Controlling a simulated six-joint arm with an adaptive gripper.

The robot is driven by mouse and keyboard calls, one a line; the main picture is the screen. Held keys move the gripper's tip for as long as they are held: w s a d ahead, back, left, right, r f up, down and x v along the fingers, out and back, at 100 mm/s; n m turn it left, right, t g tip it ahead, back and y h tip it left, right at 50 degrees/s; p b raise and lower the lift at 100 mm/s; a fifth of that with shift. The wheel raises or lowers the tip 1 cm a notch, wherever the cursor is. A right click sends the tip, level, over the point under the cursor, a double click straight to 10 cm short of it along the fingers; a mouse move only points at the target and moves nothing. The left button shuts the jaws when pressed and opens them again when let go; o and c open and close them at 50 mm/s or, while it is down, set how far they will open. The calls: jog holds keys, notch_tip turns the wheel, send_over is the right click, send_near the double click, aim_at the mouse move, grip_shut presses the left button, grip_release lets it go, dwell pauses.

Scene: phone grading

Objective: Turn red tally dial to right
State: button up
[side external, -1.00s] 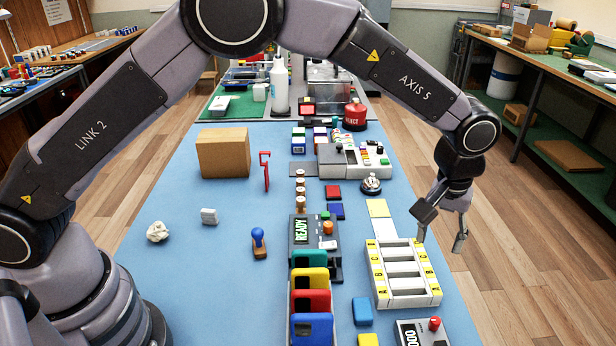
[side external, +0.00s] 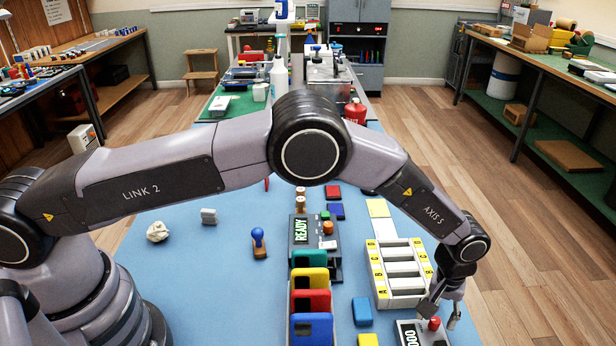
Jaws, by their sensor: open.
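The red tally dial (side external: 434,323) is a small red knob on top of the light grey tally counter (side external: 410,332) at the bottom right of the side external view. The counter has a dark display with white digits, partly cut by the frame's lower edge. My gripper (side external: 439,319) is open and low over the counter, with one finger to the left of the red dial and the other to its right. I cannot tell whether either finger touches the dial.
The white slotted rack (side external: 402,291) with yellow labels stands just behind the counter. A blue block (side external: 362,311) and a yellow block (side external: 368,340) lie to the left. Coloured phones (side external: 311,327) stand in a row further left.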

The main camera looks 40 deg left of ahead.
jog(key=shift+f, duration=0.4)
jog(key=shift+c, duration=0.3)
grip_shut()
jog(key=shift+m, duration=2.8)
